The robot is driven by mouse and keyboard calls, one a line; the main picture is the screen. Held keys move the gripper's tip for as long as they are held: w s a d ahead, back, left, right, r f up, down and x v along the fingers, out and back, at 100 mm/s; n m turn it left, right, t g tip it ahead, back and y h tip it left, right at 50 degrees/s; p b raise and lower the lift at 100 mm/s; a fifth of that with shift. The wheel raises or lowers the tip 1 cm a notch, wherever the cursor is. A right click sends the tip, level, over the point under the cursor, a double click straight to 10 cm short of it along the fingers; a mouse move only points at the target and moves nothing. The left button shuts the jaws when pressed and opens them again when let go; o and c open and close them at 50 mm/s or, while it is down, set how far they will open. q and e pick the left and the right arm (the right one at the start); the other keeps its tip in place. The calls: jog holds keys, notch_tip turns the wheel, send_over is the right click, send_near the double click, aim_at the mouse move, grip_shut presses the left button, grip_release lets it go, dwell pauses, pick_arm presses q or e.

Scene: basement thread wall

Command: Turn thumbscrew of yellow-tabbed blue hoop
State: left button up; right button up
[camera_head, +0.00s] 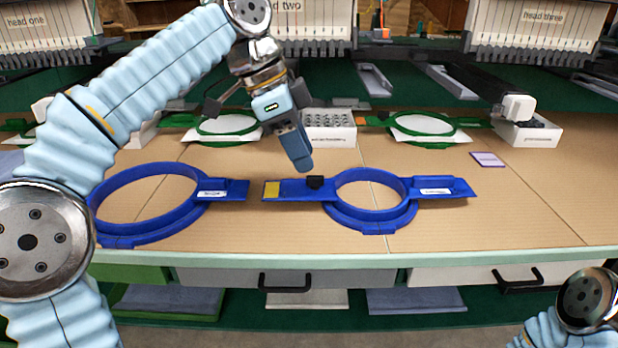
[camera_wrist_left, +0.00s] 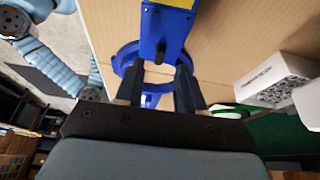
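The yellow-tabbed blue hoop (camera_head: 328,216) lies flat on the tan table, its ring right of its yellow tab (camera_head: 272,190). Its black thumbscrew (camera_head: 315,183) stands on the bar between tab and ring. My left gripper (camera_head: 303,163) points down above the bar, close to the thumbscrew. In the left wrist view, the left gripper's fingers (camera_wrist_left: 161,70) are apart with nothing held. The dark thumbscrew (camera_wrist_left: 160,52) shows just beyond the gap, on the blue bar (camera_wrist_left: 166,28); I cannot tell whether they touch. My right gripper is out of view.
Another blue hoop (camera_head: 110,234) lies to the left. Green hoops (camera_head: 225,138) with white sheets and a white box (camera_head: 330,136) of small parts sit behind. A purple-edged card (camera_head: 487,160) lies at right. The table is clear at front right.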

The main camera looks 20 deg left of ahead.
aim_at(313, 176)
pick_arm(q)
jog(key=shift+b+x, duration=0.35)
jog(key=shift+x, duration=1.65)
grip_shut()
